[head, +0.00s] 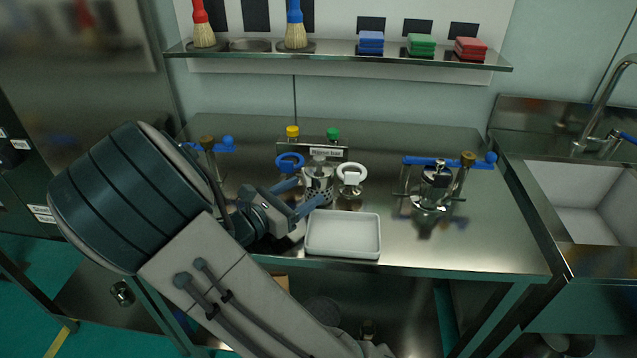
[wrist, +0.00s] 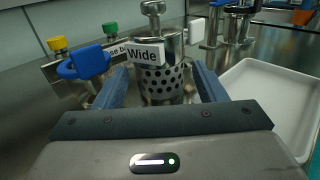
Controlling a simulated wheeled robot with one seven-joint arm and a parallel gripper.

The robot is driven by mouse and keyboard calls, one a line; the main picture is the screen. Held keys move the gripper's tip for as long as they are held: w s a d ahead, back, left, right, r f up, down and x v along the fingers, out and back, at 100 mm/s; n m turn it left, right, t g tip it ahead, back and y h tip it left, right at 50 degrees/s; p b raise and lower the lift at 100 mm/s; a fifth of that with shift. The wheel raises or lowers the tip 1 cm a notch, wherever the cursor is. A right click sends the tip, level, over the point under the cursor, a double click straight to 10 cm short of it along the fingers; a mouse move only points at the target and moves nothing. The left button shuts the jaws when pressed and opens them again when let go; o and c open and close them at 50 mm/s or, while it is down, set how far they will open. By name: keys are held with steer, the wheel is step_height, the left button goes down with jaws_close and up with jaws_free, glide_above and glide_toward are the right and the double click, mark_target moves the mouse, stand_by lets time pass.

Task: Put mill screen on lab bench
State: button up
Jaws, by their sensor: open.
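The mill screen, a perforated metal cylinder (head: 318,187), stands upright at the rack in the middle of the bench. In the wrist view its holes (wrist: 162,86) show between my fingers, with a metal knob above. My gripper (head: 310,191) is open, its blue-grey fingers on either side of the screen; it also shows in the wrist view (wrist: 160,74). I cannot tell whether either finger touches it. A label reading "Wide" (wrist: 143,53) partly covers the screen's upper part. The lab bench (head: 430,252) is a steel table under all this.
A white tray (head: 343,254) lies just right of my gripper. A blue ring (head: 289,161) and a white ring (head: 352,171) flank the screen. A clamp device (head: 432,188) stands at right, near the sink (head: 575,190). The bench's front right is clear.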

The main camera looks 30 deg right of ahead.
mark_target(319, 180)
steer(key=shift+x, duration=3.05)
steer(key=shift+r, duration=0.2)
steer(key=c, duration=1)
